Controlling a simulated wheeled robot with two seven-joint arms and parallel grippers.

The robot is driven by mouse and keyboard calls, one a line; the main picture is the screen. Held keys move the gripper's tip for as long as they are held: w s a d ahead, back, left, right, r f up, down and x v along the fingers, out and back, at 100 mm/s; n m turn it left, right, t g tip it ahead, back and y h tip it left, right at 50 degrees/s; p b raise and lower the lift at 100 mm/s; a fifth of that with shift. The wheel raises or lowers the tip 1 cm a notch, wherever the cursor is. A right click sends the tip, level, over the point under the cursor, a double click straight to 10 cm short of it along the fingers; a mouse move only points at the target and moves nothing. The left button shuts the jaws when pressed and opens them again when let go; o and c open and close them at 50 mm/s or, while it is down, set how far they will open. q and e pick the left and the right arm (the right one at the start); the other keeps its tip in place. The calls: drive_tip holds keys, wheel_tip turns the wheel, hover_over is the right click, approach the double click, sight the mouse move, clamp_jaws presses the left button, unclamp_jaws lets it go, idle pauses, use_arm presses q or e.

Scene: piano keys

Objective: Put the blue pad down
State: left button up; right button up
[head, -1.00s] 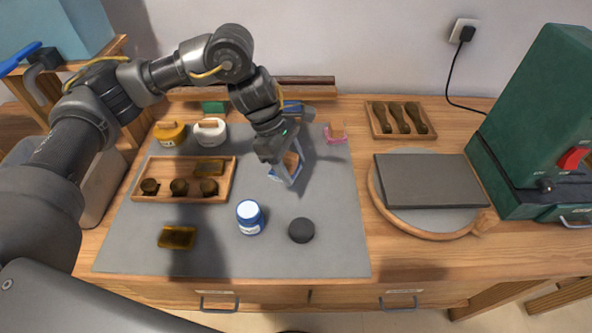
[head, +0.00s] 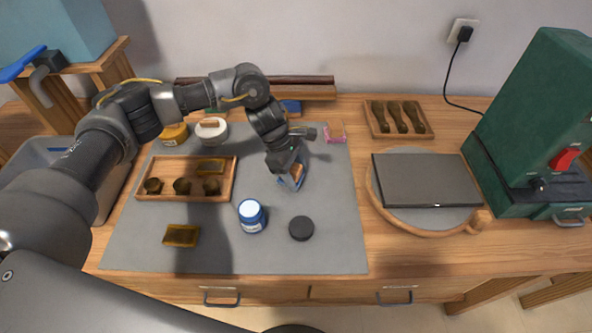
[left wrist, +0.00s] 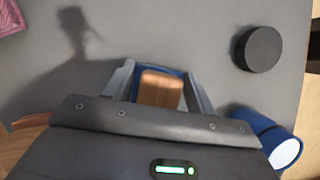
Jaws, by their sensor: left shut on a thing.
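The blue pad (left wrist: 169,72) has a brown wooden grip block (left wrist: 160,90) on top and sits between the two fingers of my left gripper in the left wrist view. My left gripper (head: 291,178) is shut on it above the grey mat (head: 325,245), behind the blue jar. In the head view the fingers partly hide the pad, and I cannot tell whether it touches the mat. My right gripper is not in view.
A blue jar (head: 252,218) with a white lid and a black puck (head: 301,228) stand in front of the gripper. A wooden tray (head: 142,192) lies left, a pink pad (head: 334,139) behind right. The mat's right front is clear.

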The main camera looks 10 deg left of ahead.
use_arm(q)
drive_tip(key=shift+f, duration=0.15)
drive_tip(key=o, duration=0.9)
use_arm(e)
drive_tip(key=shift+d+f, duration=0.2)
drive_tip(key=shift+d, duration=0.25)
